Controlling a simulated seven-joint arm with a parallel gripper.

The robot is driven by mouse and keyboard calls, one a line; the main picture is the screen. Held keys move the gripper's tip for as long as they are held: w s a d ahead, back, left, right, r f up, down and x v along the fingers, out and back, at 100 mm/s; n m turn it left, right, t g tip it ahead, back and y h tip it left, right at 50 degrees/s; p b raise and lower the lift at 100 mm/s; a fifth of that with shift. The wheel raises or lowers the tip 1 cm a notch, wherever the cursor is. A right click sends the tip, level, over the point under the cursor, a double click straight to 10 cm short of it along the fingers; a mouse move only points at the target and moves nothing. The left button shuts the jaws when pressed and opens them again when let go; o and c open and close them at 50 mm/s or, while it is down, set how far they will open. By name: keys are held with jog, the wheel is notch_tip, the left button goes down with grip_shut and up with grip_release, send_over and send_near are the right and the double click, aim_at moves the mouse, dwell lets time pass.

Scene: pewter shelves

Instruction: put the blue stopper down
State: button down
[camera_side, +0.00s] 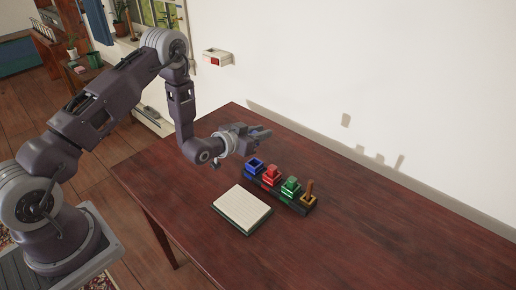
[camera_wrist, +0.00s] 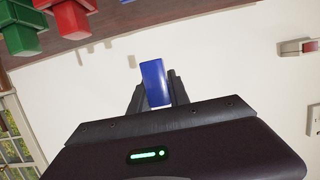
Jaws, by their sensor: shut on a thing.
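My gripper (camera_side: 264,132) is shut on the blue stopper (camera_wrist: 154,82), a plain blue block between the fingertips in the wrist view. In the side view the stopper is too small to make out clearly. My gripper is held level above the back of the table, pointing toward the wall. Below it stands the blue holder (camera_side: 253,169), with a dark open top, at the left end of a row on a dark base. Its blue edge also shows at the top of the wrist view (camera_wrist: 77,5).
A pale pad (camera_side: 242,208) lies in front. The right of the table (camera_side: 390,245) is clear; a white wall (camera_side: 400,90) stands behind.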

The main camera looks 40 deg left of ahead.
jog(key=s+d+r, duration=0.1)
jog(key=s+r, duration=0.3)
jog(key=r, duration=0.6)
jog(key=s+d+r, duration=0.1)
jog(key=s+r, duration=0.3)
jog(key=r, duration=0.7)
jog(key=w+f, duration=0.2)
jog(key=f, duration=0.8)
jog(key=w+a+f, duration=0.1)
jog(key=w+f, duration=0.2)
jog(key=f, duration=0.7)
jog(key=w+a+f, duration=0.1)
jog(key=w+f, duration=0.2)
jog(key=f, duration=0.7)
jog(key=shift+f, duration=0.1)
jog(key=c, duration=1.2)
grip_release()
jog(key=shift+c, duration=0.2)
